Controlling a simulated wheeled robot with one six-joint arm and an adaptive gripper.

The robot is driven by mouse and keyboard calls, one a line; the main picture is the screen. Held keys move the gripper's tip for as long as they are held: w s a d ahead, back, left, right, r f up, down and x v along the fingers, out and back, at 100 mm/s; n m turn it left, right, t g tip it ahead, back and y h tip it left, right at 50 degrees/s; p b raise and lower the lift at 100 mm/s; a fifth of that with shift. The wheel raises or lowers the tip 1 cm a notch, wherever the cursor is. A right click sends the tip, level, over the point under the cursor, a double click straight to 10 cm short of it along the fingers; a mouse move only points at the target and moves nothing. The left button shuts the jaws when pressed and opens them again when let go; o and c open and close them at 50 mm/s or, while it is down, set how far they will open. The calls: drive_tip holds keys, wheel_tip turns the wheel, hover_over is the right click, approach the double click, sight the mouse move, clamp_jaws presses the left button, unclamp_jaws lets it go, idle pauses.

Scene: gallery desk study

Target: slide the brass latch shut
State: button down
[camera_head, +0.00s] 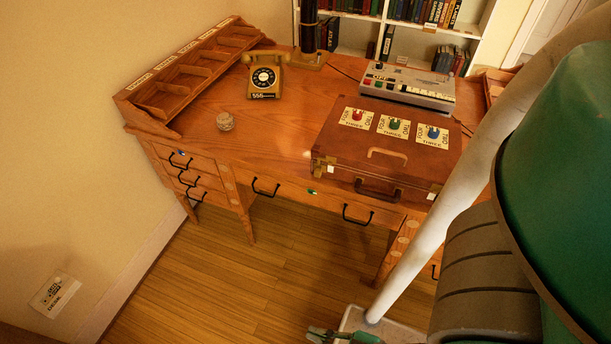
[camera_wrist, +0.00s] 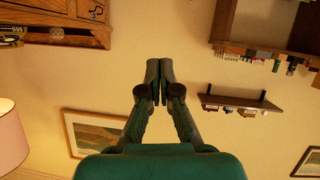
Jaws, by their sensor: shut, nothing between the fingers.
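A brown case (camera_head: 365,150) with a dark front handle sits on the right half of the wooden desk (camera_head: 290,150). Small brass-coloured fittings (camera_head: 331,161) show at its front left edge. I cannot tell which fitting, if any, is the brass latch, or whether it is shut. My gripper (camera_wrist: 159,66) is shut and empty in the wrist view, pointing at a wall. In the head view only part of it shows at the bottom edge, low over the floor and well apart from the desk and case.
A yellow telephone (camera_head: 264,77), a small round object (camera_head: 225,121), a pigeonhole rack (camera_head: 190,72) and a grey device with buttons (camera_head: 408,84) stand on the desk. Black-handled drawers line its front. Floor (camera_head: 240,290) before it is clear. The wrist view shows a wall shelf (camera_wrist: 240,102) and a lampshade (camera_wrist: 10,140).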

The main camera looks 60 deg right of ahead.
drive_tip(key=w+d+f+n+g+h, duration=0.1)
drive_tip(key=w+d+f+h, duration=0.1)
drive_tip(key=w+d+f, duration=0.3)
drive_tip(key=w+f+n+g+h, duration=0.1)
drive_tip(key=w+f+g, duration=0.15)
drive_tip(key=f, duration=0.55)
drive_tip(key=w+d+f+g+h, duration=0.2)
drive_tip(key=w+d+f+h, duration=0.25)
drive_tip(key=w+d, duration=0.45)
drive_tip(key=w+d+r+m+g+h, duration=0.1)
drive_tip(key=w+d+r+g+h, duration=0.45)
drive_tip(key=d, duration=0.45)
drive_tip(key=w+d+r+m+g+h, duration=0.2)
drive_tip(key=r+g, duration=0.1)
drive_tip(key=r, duration=0.2)
drive_tip(key=w+d+r+m+g+h, duration=0.2)
drive_tip(key=r, duration=0.4)
drive_tip(key=shift+w+d+m+g+h, duration=0.2)
drive_tip(key=shift+w+m+g+h, duration=0.1)
drive_tip(key=shift+w+g, duration=0.1)
drive_tip(key=shift+d, duration=0.1)
